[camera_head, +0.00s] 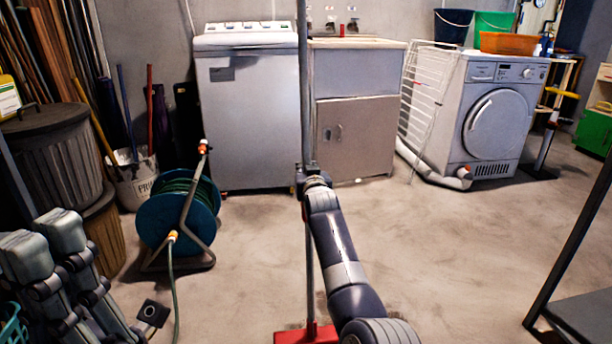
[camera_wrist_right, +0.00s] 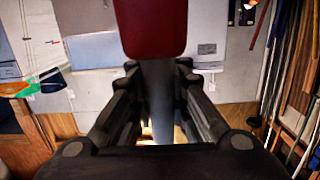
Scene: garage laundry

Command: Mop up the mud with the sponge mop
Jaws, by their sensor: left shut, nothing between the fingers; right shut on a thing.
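The sponge mop stands about upright in the head view, with a long grey pole (camera_head: 305,95) and a red head (camera_head: 295,337) low at the bottom edge. My right gripper (camera_head: 311,176) is shut on the pole. In the right wrist view the fingers (camera_wrist_right: 160,105) close around the pole, and a red part (camera_wrist_right: 150,28) fills the top centre. Faint dark marks on the floor beside the mop head may be mud, but the arm hides part of that area. My left gripper (camera_head: 45,244) is shut and empty at the lower left, away from the mop.
A blue hose reel (camera_head: 179,214) stands left of the mop, its hose running toward the front. A washing machine (camera_head: 248,108), sink cabinet (camera_head: 357,142) and dryer (camera_head: 494,122) line the back. A dark metal frame (camera_head: 570,262) stands at right. Floor between is clear.

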